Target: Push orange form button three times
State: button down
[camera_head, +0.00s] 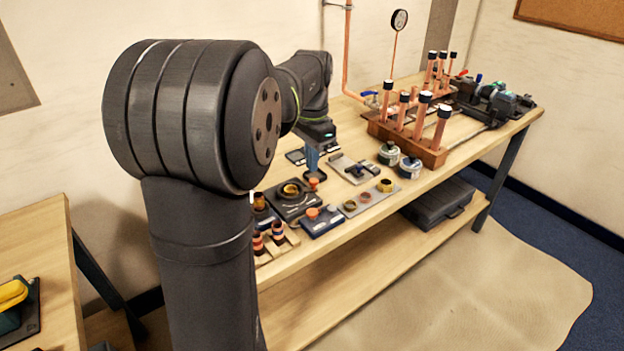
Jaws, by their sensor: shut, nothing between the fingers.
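My gripper (312,165) points down over the bench with its blue fingers shut and empty. An orange button (314,184) shows right below the fingertips, on a small dark base. Whether the fingertips touch it or hover just above it is too small to tell. A second orange button (312,213) sits on a dark blue box (322,222) nearer the bench's front edge, apart from the gripper. No label is readable, so I cannot tell which of the two is the form button.
A dark plate with a brass ring (290,189) lies left of the gripper. A grey clamp plate (353,169), two round tins (389,153) and a tray of fittings (368,197) are to the right. Upright copper pipes (443,125) stand farther right. My arm hides the bench's left end.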

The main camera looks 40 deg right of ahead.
aim_at(312, 211)
notch_tip(312, 211, down, 13)
jog(key=shift+f, duration=0.1)
dwell(0.3)
jog(key=shift+f, duration=1.05)
notch_tip(312, 211, up, 14)
jog(key=shift+r, duration=0.2)
dwell(0.3)
jog(key=shift+r, duration=0.9)
